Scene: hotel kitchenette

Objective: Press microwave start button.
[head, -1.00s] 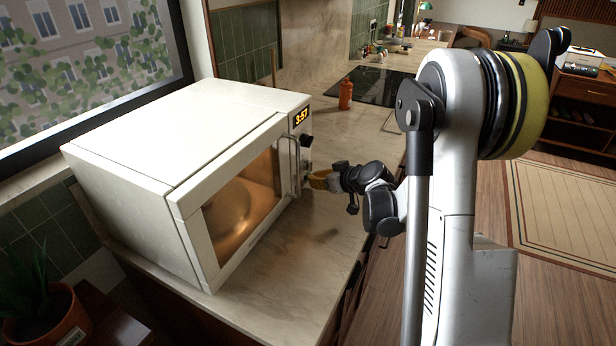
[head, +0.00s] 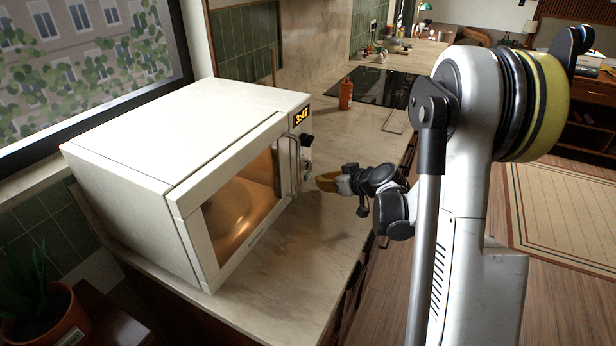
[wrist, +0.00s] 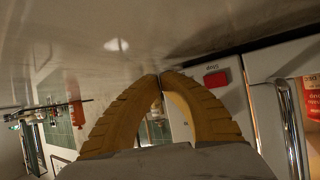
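The white microwave (head: 180,140) stands on the counter with its door shut, its inside lit orange and its display (head: 301,116) reading about 3:47. Its control panel (head: 306,150) is at the door's right, with a dark knob (head: 307,140). In the wrist view, which looks upside down, a red button (wrist: 216,78) with lettering like "stop" shows on the white panel, right of my fingertips. I cannot make out a start button; my fingers hide part of the panel. My gripper (head: 320,182) is shut and empty, its yellow fingertips (wrist: 160,77) touching, a small gap from the panel.
The door handle (head: 293,165) is just left of the panel. A red bottle (head: 346,94) stands behind on the counter (head: 300,235), before a dark cooktop (head: 385,88). The counter in front of the microwave is clear. A potted plant (head: 45,315) is at lower left.

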